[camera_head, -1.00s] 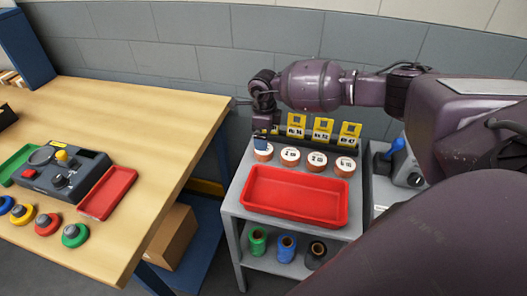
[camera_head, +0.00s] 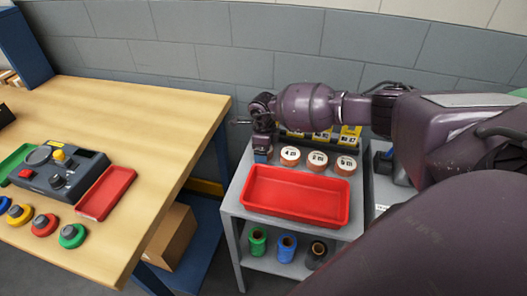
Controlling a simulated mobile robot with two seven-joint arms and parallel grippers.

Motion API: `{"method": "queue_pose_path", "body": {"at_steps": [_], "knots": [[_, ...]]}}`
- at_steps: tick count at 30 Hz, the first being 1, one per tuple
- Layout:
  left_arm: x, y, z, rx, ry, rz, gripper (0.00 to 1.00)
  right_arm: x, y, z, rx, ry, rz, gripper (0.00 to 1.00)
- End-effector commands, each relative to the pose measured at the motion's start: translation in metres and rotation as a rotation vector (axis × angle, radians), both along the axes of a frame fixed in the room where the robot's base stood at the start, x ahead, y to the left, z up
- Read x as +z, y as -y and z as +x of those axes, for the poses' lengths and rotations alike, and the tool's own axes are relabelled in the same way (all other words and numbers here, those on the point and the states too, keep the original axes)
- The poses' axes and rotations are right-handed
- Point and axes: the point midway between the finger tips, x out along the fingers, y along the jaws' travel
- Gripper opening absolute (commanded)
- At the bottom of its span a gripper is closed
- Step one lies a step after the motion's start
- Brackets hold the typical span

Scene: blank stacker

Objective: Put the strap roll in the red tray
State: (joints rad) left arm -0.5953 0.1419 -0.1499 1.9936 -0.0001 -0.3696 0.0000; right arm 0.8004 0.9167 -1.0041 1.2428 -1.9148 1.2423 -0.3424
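The red tray (camera_head: 297,213) lies empty on top of the grey cart. Behind it stands a row of orange-brown rolls with white labelled tops; a left one (camera_head: 290,155), a middle one (camera_head: 318,160) and a right one (camera_head: 346,165) show. I cannot tell which is the strap roll. My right gripper (camera_head: 262,158) points down at the left end of this row, just behind the tray's back left corner. It hides the spot of the leftmost roll, and its finger opening cannot be made out. My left gripper is not in view.
Yellow label cards (camera_head: 348,136) stand behind the rolls, partly behind my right arm. Green, blue and black spools (camera_head: 287,247) sit on the cart's lower shelf. The wooden table (camera_head: 150,120) at left holds a control box (camera_head: 62,170) and a smaller red tray (camera_head: 106,192).

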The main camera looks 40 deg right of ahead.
Motion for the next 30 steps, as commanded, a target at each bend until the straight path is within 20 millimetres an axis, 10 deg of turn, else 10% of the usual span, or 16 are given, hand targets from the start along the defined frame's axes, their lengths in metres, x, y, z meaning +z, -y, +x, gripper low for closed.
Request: {"method": "queue_pose_path", "body": {"at_steps": [11, 20, 30], "knots": [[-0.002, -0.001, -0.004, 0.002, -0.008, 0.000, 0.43, 0.001, 0.000, 0.000, 0.000, 0.000, 0.000, 0.41], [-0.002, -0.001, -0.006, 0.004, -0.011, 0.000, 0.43, 0.009, 0.000, 0.001, 0.000, 0.002, 0.001, 0.41], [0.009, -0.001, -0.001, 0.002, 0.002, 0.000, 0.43, 0.081, 0.001, 0.001, 0.001, 0.006, -0.001, 0.41]]}}
